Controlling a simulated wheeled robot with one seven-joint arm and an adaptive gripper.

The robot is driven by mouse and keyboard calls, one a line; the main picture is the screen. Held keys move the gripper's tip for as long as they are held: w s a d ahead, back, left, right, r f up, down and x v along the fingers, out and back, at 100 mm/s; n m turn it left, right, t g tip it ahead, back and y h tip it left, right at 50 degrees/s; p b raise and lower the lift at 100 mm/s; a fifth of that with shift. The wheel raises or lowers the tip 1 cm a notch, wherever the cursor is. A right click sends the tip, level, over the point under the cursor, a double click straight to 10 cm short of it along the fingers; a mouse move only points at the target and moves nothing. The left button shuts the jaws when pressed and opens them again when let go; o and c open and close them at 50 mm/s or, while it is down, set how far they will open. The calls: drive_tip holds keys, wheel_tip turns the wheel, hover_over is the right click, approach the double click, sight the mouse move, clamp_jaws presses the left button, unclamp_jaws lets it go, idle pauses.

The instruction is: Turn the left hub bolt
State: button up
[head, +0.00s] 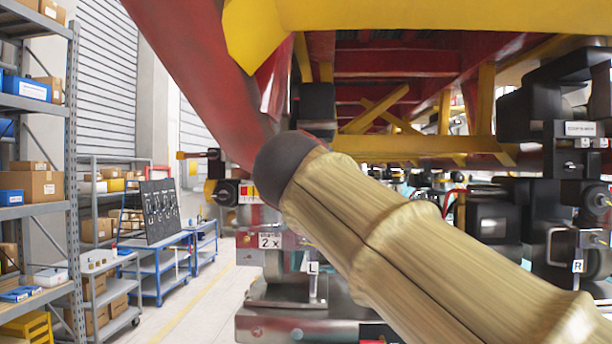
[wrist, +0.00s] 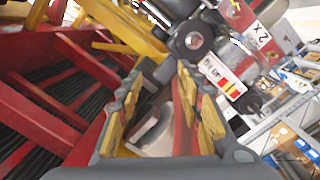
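My gripper (wrist: 158,85) shows in the wrist view, with its two yellow-padded fingers apart. A rounded silver part shows in the gap, and I cannot tell whether it touches them. A dark round hub-like part (wrist: 194,40) with a pale centre lies just beyond the right fingertip; I cannot tell for sure that it is the left hub bolt. In the head view a dark round part (head: 226,192) sits beside a red-and-yellow label (head: 249,193), above an "L" tag (head: 312,268). My sleeved arm crosses the head view and hides the gripper and part of the left assembly.
The red and yellow train frame (head: 400,146) hangs low overhead. The right wheel assembly, with an "R" tag (head: 578,266), stands at the right. Shelves (head: 40,105) and a blue cart (head: 158,262) stand at the left. The floor (head: 205,300) between is clear.

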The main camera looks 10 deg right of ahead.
drive_tip(key=w+a+f+n+y+p, duration=0.15)
drive_tip(key=f+n+p, duration=0.25)
drive_tip(key=n, duration=0.7)
drive_tip(key=w+f+n+h+p, duration=0.15)
drive_tip(key=f+n+p, duration=0.25)
drive_tip(key=n, duration=0.7)
drive_tip(key=w+d+y+p, duration=0.1)
drive_tip(key=w+d, duration=0.1)
drive_tip(key=w, duration=0.6)
drive_tip(key=shift+d+r+t, duration=0.15)
drive_tip(key=shift+t, duration=0.15)
drive_tip(key=shift+c, duration=0.2)
clamp_jaws()
